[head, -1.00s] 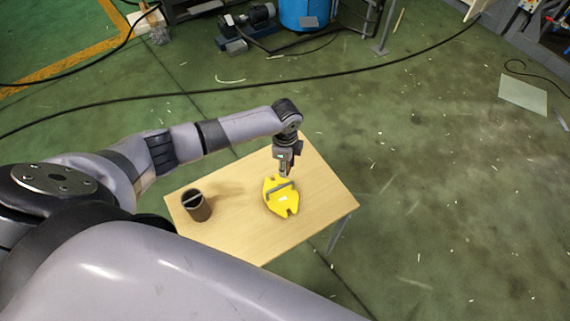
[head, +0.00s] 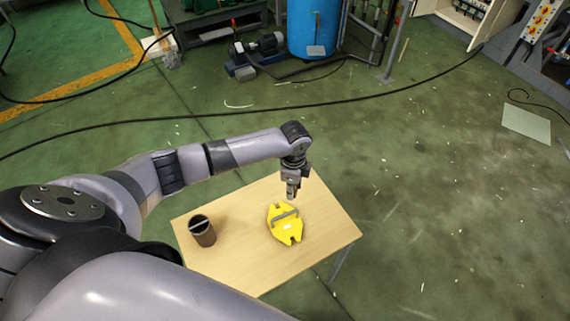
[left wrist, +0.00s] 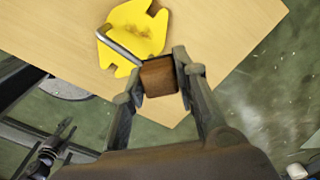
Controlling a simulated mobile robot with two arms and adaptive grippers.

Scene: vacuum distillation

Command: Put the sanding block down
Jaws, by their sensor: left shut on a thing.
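The sanding block (left wrist: 158,77) is a small brown block in the left wrist view. My left gripper (left wrist: 160,76) is shut on it, with one finger on each side. In the head view my left gripper (head: 291,193) points down over the far part of the wooden table (head: 250,262), just beyond a yellow plate-like piece. The block is too small to make out clearly there, and I cannot tell whether it touches the table. My right gripper is not in view.
The yellow piece (head: 285,231) with a grey bar handle lies on the table close to the gripper; its handle also shows in the left wrist view (left wrist: 119,44). A dark cup (head: 203,235) stands at the left of the table. The tabletop right of the yellow piece is clear.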

